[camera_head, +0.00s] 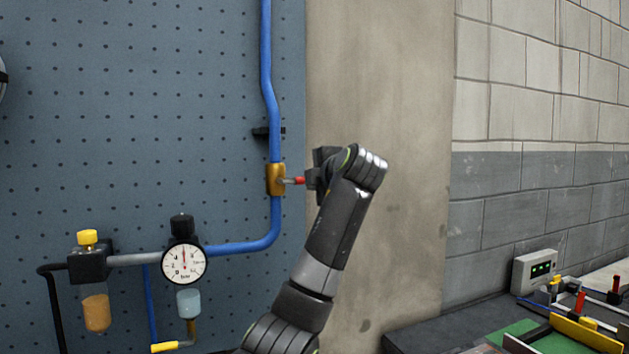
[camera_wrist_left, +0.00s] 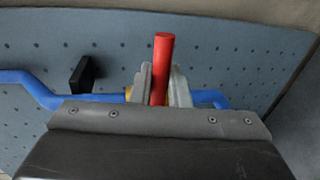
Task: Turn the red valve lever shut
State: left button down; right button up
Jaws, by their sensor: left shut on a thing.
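The red valve lever (camera_head: 298,181) sticks out to the right from the brass valve (camera_head: 276,179) on the vertical blue pipe (camera_head: 267,100). It lies about level, across the pipe. My left gripper (camera_head: 310,180) is at the lever's outer end, just right of the valve. In the left wrist view the red lever (camera_wrist_left: 162,60) stands between the two fingers of the left gripper (camera_wrist_left: 160,85), which are shut on it. The brass valve is mostly hidden there behind the fingers. My right gripper is in neither view.
A pressure gauge (camera_head: 184,263) and a filter with a yellow cap (camera_head: 87,238) are at the lower left of the blue pegboard (camera_head: 150,120). A black pipe clip (camera_head: 268,132) sits above the valve. A bench with a grey box (camera_head: 535,271) is at the lower right.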

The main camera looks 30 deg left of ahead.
pick_arm(q)
jog(key=c, duration=1.8)
grip_release()
jog(key=shift+r, duration=0.3)
jog(key=shift+o, duration=1.4)
jog(key=shift+w+a+f, duration=0.1)
jog(key=shift+o, duration=0.2)
jog(key=shift+w+f, duration=0.15)
jog(key=b+v, duration=0.4)
jog(key=v, duration=1.3)
jog(key=shift+b, duration=0.4)
